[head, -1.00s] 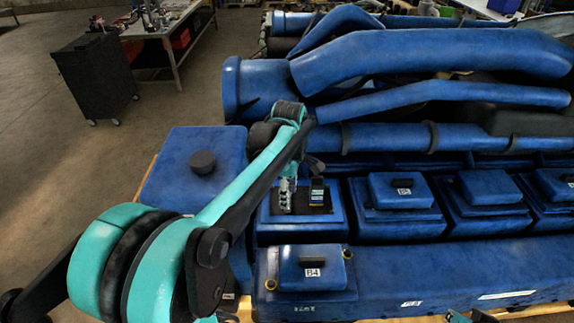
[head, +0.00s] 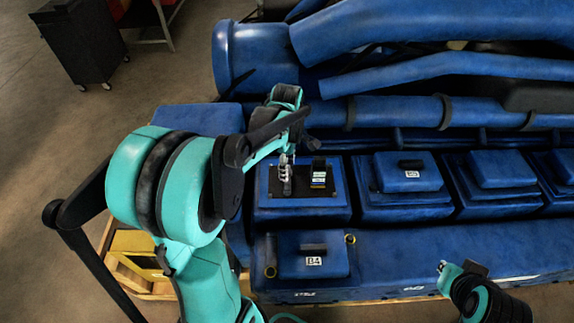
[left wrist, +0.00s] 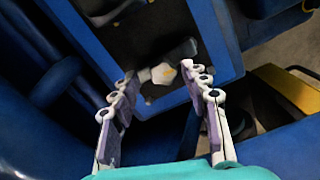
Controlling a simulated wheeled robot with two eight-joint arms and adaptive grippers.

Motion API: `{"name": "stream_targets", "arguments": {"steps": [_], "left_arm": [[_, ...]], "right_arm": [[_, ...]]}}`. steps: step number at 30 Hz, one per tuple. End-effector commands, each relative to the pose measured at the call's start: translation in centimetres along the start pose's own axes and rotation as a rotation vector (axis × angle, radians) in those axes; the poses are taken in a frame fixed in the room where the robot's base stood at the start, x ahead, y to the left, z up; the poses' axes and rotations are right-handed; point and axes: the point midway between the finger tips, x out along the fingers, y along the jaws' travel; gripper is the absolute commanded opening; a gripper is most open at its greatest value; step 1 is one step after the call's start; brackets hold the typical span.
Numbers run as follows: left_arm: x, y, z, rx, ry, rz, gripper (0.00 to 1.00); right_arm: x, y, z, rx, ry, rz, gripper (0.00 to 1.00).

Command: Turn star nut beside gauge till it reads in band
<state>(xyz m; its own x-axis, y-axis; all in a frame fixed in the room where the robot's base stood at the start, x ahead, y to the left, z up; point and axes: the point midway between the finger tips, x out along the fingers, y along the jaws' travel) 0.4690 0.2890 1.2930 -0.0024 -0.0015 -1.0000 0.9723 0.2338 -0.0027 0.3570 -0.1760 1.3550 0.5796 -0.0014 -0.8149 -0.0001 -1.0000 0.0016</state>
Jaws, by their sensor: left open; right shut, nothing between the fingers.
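The gauge (head: 318,173) is a small dark block with a pale display and a yellow strip, upright on a black panel (head: 304,202) in an open blue housing. My left gripper (head: 286,183) is over this panel, just left of the gauge, and hides the part below it. In the left wrist view my left gripper (left wrist: 161,82) is open. A pale, knobbed piece, apparently the star nut (left wrist: 163,73), shows between and just beyond its fingertips; contact cannot be told. My right gripper (head: 444,267) is shut and empty over the engine's front right, far from the gauge.
A removed cover marked B4 (head: 313,262) lies on the front ledge. More covered housings (head: 408,173) stand in a row to the right. Large blue pipes (head: 430,40) run behind. A wooden tray with a yellow item (head: 138,247) is at lower left.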

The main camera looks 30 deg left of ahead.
Motion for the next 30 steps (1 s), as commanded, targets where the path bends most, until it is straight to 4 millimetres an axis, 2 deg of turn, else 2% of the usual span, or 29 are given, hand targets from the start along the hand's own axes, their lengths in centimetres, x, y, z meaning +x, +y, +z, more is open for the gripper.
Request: {"name": "stream_targets", "arguments": {"steps": [8, 9, 14, 23, 30], "left_arm": [[0.28, -0.03, 0.00, 0.000, 0.000, 0.000, 0.46], [0.28, -0.03, 0.00, 0.000, 0.000, 0.000, 0.41], [0.27, -0.02, 0.00, 0.000, 0.000, 0.000, 0.00], [0.27, 0.00, 0.00, 0.014, 0.000, 0.000, 0.00], [0.35, 0.01, 0.00, 0.111, 0.000, 0.001, 0.00]], "right_arm": [[-0.01, 0.00, 0.01, 0.000, 0.000, 0.000, 0.00], [-0.01, 0.00, 0.01, 0.000, 0.000, 0.000, 0.00], [-0.01, 0.00, 0.01, 0.000, 0.000, 0.000, 0.00], [0.07, 0.00, 0.07, 0.000, 0.000, 0.000, 0.00], [0.52, 0.00, 0.39, 0.000, 0.000, 0.000, 0.00]]}}
